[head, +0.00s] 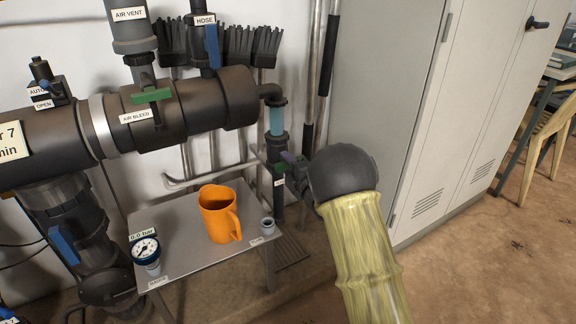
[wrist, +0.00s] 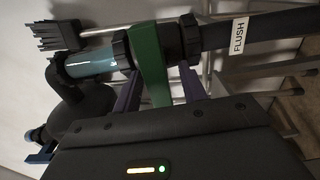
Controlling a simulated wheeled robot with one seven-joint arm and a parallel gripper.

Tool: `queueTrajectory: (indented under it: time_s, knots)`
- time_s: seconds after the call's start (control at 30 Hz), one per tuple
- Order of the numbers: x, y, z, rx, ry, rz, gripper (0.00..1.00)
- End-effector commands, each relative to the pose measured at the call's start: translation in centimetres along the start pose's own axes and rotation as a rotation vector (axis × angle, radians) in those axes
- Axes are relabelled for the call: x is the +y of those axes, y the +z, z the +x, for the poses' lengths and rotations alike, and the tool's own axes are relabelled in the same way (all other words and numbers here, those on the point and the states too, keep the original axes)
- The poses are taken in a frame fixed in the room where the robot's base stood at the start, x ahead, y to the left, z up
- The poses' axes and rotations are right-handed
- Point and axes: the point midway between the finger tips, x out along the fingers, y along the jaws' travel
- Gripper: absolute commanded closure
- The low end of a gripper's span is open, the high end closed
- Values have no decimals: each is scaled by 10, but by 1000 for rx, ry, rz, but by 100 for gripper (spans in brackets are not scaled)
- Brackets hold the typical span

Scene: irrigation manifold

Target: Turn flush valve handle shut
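The flush valve sits on the vertical pipe below a clear blue-tinted section (head: 277,118), right of the big manifold. Its green handle (wrist: 149,65) shows in the wrist view, standing out across the pipe; in the head view it is mostly hidden by my gripper (head: 290,159). In the wrist view the pipe carries a FLUSH label (wrist: 238,36). My gripper's purple fingers (wrist: 160,92) stand apart, one on each side of the handle, with some gap visible. Whether either finger touches the handle is not clear.
A metal stand (head: 185,245) holds an orange jug (head: 219,213), a pressure gauge (head: 145,250) and a small grey cup (head: 267,226). A green air bleed handle (head: 151,96) and blue valve handles are on the manifold. A grey cabinet (head: 400,110) stands close on the right.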

Motion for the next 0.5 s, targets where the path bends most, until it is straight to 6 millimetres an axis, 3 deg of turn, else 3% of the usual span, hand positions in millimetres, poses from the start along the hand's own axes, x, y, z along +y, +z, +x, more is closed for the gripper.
queueTrajectory:
  time_s: [0.27, 0.5]
  knots:
    - [1, 0, -2, 0, 2, 1, 58]
    - [3, 1, -24, -2, 0, 2, 58]
